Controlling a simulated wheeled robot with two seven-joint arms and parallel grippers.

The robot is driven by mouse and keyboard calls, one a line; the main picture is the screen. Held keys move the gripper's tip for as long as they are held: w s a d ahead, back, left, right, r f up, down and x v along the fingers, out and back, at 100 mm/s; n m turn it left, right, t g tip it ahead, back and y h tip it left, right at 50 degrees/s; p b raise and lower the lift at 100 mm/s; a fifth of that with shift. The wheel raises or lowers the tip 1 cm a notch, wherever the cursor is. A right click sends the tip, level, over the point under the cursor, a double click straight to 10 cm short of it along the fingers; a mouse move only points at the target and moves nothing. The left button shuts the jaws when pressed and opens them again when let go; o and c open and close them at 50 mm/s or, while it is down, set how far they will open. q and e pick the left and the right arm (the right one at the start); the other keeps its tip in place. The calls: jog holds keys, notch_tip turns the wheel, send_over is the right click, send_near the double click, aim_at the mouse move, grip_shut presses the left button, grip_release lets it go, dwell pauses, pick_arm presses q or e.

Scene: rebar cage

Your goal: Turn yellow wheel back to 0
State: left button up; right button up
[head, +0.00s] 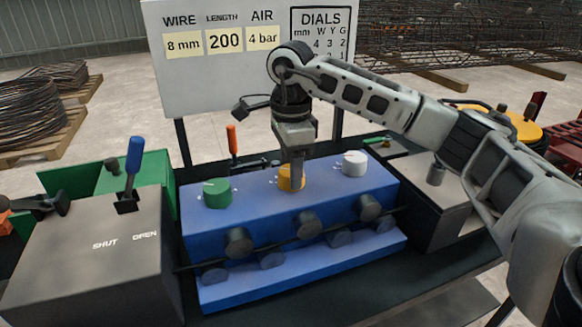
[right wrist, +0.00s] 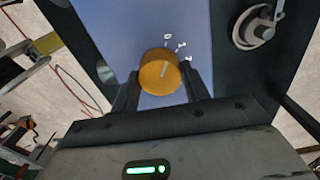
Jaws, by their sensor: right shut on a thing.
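The yellow wheel (head: 291,178) sits on the top of the blue housing (head: 240,195), between a green wheel (head: 217,192) and a white wheel (head: 355,162). My right gripper (head: 296,170) points down onto the yellow wheel and is shut on it. In the right wrist view the yellow wheel (right wrist: 158,74) is between the two dark fingers of my right gripper (right wrist: 161,88), one on each side. A short pale mark shows on its face, and small figures including a 0 stand beyond its rim. I cannot tell exactly which figure the mark meets.
A grey box marked SHUT and OPEN (head: 85,265) with a blue lever (head: 133,160) stands at the left. A white board (head: 220,80) with wire, length, air and dial notes stands behind. Dark rollers (head: 238,242) line the housing front. A grey box (head: 440,215) stands right.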

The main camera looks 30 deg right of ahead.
jog(key=shift+n, duration=0.4)
jog(key=o, duration=1)
pick_arm(q)
jog(key=shift+a+r+p, duration=0.2)
jog(key=shift+r+p, duration=0.3)
jog(key=shift+p, duration=0.55)
pick_arm(e)
notch_tip(320, 180, up, 16)
